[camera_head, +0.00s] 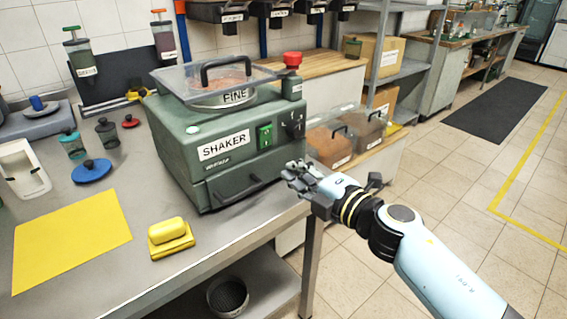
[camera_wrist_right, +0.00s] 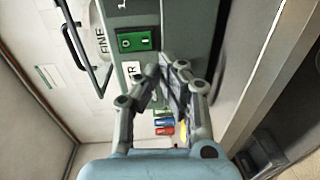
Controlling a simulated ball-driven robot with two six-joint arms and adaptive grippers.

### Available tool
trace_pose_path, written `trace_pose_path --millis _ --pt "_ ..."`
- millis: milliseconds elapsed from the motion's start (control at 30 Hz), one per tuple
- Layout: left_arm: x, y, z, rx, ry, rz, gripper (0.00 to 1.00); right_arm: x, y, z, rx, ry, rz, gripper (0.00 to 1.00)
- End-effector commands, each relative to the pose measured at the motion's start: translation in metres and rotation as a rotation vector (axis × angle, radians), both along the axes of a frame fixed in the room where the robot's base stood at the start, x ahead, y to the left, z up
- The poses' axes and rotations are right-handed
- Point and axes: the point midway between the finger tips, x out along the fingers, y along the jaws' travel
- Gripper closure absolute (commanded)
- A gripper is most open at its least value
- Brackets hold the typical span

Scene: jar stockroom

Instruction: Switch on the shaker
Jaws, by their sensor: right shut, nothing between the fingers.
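The shaker (camera_head: 182,152) is a dark green box on the steel bench, with a "SHAKER" label on its front. A bright green switch (camera_head: 265,136) sits on the front, right of the label. It also shows in the wrist view (camera_wrist_right: 137,39), but I cannot tell its on or off position. My right gripper (camera_head: 288,172) is in front of the shaker's right end, lower than the switch and to its right. Its fingers (camera_wrist_right: 162,68) are shut and empty, and seem apart from the switch in the wrist view. My left gripper is not in view.
A clear lid (camera_head: 215,80) with a black handle covers the "FINE" sieve on top. A jar with a red knob (camera_head: 292,60) stands at the back right. Lidded bins (camera_head: 330,143) stand right of the shaker. A yellow block (camera_head: 167,230) and yellow mat (camera_head: 70,238) lie in front.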

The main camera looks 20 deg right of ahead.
Motion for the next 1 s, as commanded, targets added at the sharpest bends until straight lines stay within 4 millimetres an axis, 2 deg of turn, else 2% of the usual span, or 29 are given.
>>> trace_pose_path --millis 100,300,400,800,1000 --pt "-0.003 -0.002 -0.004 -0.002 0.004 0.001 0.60 -0.022 -0.009 -0.005 -0.003 0.001 0.000 1.00" --pt "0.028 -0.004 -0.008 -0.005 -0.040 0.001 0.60 -0.051 -0.019 -0.010 -0.002 0.000 -0.001 1.00" --pt "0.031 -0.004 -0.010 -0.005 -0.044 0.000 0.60 -0.059 -0.022 -0.010 -0.001 0.001 -0.001 1.00" --pt "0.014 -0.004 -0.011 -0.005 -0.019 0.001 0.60 -0.062 -0.023 -0.009 -0.001 -0.001 -0.001 1.00" --pt "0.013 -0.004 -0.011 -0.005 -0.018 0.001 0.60 -0.063 -0.023 -0.010 0.000 0.000 -0.001 1.00"
